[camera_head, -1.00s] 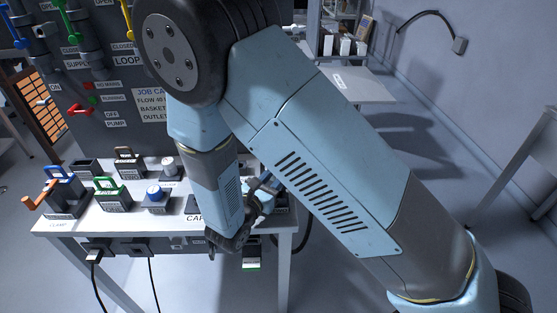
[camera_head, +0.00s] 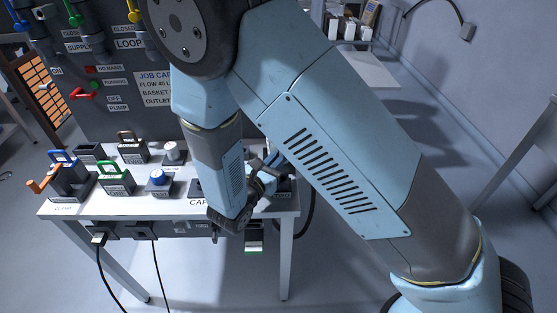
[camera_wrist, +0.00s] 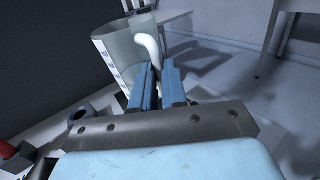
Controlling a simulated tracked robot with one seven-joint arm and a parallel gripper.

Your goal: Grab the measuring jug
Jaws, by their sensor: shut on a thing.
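The measuring jug (camera_wrist: 119,55) shows in the wrist view as a clear, pale cylinder with dark and white marks down its side and a white curved handle (camera_wrist: 150,46). My gripper (camera_wrist: 157,76) has its two blue fingers on either side of the lower part of the handle and is shut on it. The jug looks upright. In the head view my arm covers the jug, and only part of my gripper's wrist end shows near the right end of the bench.
A dark panel (camera_head: 135,60) with valves stands behind. A grey side table (camera_head: 365,70) stands further back. Floor is clear on the right.

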